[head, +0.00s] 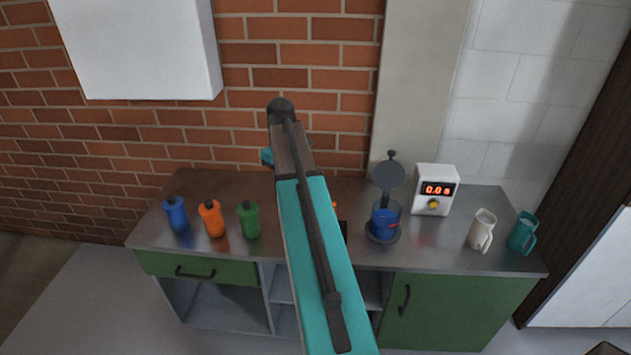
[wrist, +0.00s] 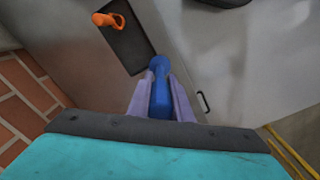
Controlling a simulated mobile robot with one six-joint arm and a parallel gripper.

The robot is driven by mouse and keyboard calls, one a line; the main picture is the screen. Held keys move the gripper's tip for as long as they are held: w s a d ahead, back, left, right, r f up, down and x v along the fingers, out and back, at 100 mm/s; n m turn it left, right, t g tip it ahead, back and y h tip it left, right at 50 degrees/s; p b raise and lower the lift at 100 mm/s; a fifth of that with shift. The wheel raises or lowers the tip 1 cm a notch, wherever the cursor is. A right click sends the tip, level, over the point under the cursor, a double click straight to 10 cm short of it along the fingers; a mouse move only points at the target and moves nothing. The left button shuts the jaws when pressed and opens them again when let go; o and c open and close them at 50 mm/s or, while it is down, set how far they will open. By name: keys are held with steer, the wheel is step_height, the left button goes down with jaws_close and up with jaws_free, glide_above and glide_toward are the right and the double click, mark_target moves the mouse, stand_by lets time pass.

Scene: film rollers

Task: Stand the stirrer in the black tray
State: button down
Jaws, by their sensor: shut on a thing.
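My gripper (wrist: 160,85) is shut on a blue thing with a rounded end, seemingly the stirrer (wrist: 160,97), in the wrist view. Its lower part is hidden, and the wrist view does not show how upright it is. The black tray (wrist: 133,57) lies on the counter at the upper left of the wrist view, to the left of the held piece. A small orange piece (wrist: 108,19) is at the tray's far end. In the head view my arm hides the gripper and most of the tray; a dark sliver of the tray (head: 343,229) shows beside it.
Blue (head: 176,214), orange (head: 211,218) and green (head: 249,219) bottles stand on the counter's left. Bare counter lies between tank and jugs.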

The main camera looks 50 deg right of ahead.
steer(key=w+a+f+n+b, duration=0.15)
steer(key=w+a, duration=0.25)
steer(key=a, duration=0.8)
steer(key=w+a+r+n, duration=0.1)
steer(key=w+a+n, duration=0.15)
steer(key=a, duration=0.95)
steer(key=a+f+n+b, duration=0.1)
steer(key=a+f+b, duration=1.1)
steer(key=shift+w+f, duration=0.2)
steer(key=shift+w, duration=0.25)
steer(key=shift+s, duration=0.15)
